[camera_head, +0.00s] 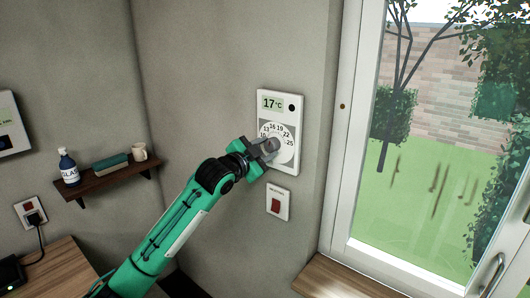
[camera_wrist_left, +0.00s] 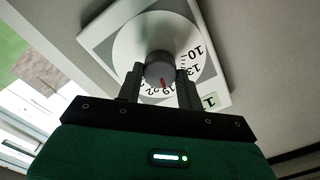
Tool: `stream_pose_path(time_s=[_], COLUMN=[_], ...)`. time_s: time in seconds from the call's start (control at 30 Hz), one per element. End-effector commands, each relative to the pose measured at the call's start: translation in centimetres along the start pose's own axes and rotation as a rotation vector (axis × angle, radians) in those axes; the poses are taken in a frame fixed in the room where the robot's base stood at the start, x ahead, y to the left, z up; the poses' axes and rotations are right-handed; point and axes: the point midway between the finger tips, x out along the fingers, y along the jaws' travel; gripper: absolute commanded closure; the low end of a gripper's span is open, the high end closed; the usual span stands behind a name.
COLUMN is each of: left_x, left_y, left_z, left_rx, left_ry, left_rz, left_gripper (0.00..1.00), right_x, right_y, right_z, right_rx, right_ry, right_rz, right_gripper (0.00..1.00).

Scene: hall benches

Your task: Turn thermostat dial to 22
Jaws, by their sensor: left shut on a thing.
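The white thermostat (camera_head: 292,98) hangs on the wall left of the window, and its display (camera_head: 272,102) reads 17°C. Its round scale (camera_head: 289,136) carries numbers including 10, 13, 16, 19, 22 and 25. The grey dial knob (camera_head: 273,144) sits at the middle of the scale, partly hidden by my gripper. My left gripper (camera_head: 268,149) is shut on the knob. My right gripper is not in view.
A white plate with a red switch (camera_head: 277,204) is just below the thermostat. A window frame (camera_head: 343,130) stands close on the right, above a wooden sill (camera_head: 340,280). At left, a shelf (camera_head: 105,181) holds a bottle (camera_head: 69,168), books (camera_head: 111,163) and a cup (camera_head: 139,152).

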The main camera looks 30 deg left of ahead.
Motion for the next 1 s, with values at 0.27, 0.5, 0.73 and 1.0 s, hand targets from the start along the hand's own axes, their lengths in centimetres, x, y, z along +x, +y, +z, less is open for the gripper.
stream_pose_path(time_s=[0.27,0.5,0.73,1.0], left_x=[-0.01,0.0,0.01,0.02], left_y=[-0.05,-0.03,0.03,0.08], left_z=[0.02,0.01,0.05,0.06], left_rx=[0.247,0.4,0.484,0.515], left_ry=[0.005,0.01,0.012,0.014], left_rz=[0.0,-0.001,-0.002,-0.002], left_gripper=[0.86,0.86,0.86,0.86], right_x=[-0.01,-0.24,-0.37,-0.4], right_y=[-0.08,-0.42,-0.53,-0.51], right_z=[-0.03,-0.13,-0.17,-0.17], right_rx=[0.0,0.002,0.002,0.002], right_ry=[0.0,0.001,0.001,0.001], right_rz=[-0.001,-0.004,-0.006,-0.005], right_gripper=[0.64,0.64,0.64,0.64])
